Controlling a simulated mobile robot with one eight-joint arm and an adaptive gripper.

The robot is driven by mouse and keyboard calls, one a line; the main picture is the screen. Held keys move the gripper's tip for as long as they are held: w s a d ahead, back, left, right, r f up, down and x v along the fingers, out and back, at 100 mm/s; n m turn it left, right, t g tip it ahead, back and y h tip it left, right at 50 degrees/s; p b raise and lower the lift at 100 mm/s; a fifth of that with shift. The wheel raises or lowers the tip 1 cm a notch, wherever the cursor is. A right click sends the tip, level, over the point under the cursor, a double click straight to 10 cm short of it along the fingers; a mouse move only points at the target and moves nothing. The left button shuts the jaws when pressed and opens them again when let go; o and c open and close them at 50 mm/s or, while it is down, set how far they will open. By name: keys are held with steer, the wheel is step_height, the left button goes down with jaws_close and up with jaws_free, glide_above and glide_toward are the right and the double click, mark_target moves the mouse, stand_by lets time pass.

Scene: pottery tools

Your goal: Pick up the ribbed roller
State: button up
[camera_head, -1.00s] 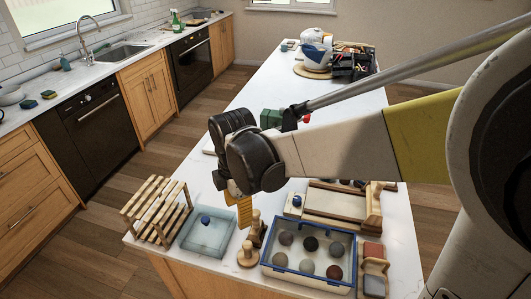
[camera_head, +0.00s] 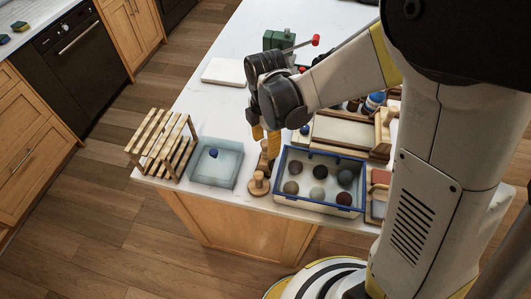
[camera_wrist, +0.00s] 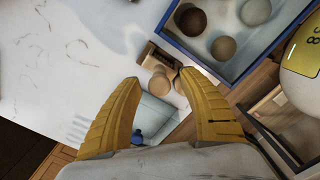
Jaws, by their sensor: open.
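Small wooden tools stand at the counter's front edge, between the pale blue basin and the blue-rimmed tray. One is a round-topped wooden piece (camera_head: 258,185); a taller one (camera_head: 263,161) is just behind it. I cannot make out ribs, so I cannot tell which is the ribbed roller. My gripper (camera_head: 265,143) is open and empty, pointing down above them and partly covering the taller one. In the wrist view, the yellow fingers are spread wide, with rounded wooden ends (camera_wrist: 158,84) and a wooden block (camera_wrist: 157,56) showing below and between them, apart from the fingers.
The blue-rimmed tray (camera_head: 308,200) holding several dark and tan balls is close on the right. The pale blue basin (camera_head: 229,149) and a slatted wooden rack (camera_head: 150,132) are on the left. A green box (camera_head: 280,39) and a white slab (camera_head: 224,72) lie behind.

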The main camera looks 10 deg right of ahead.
step_height(320, 180, down, 2)
steer(key=shift+f, duration=0.2)
jaws_close()
steer(key=shift+r, duration=0.1)
